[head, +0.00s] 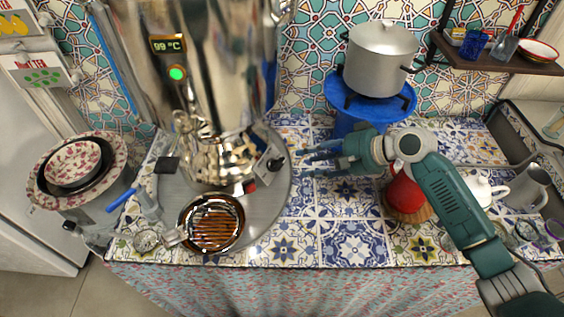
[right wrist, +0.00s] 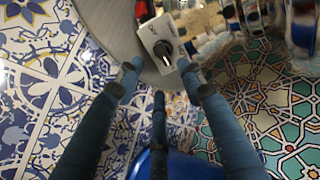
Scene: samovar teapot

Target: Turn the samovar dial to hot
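The large shiny metal samovar (head: 212,75) stands at the left on a round grey tray (head: 270,218). Its display (head: 168,44) reads 99 °C, with a lit green light below. A white control box with a black dial (head: 269,165) sits at the samovar's right foot. It also shows in the right wrist view (right wrist: 163,46), where the dial's lettering is too small to read surely. My right gripper (head: 308,162) is open and empty, a little right of the dial box; in the right wrist view its fingertips (right wrist: 160,68) lie just short of the box, either side. My left gripper is not in view.
A pot (head: 380,55) on a blue stand (head: 362,112) is behind my right arm. A red teapot (head: 404,190) sits below the arm. A round brown-striped strainer or bowl (head: 211,224) is at the tray's front. Tiled counter (head: 325,235) is clear at front centre.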

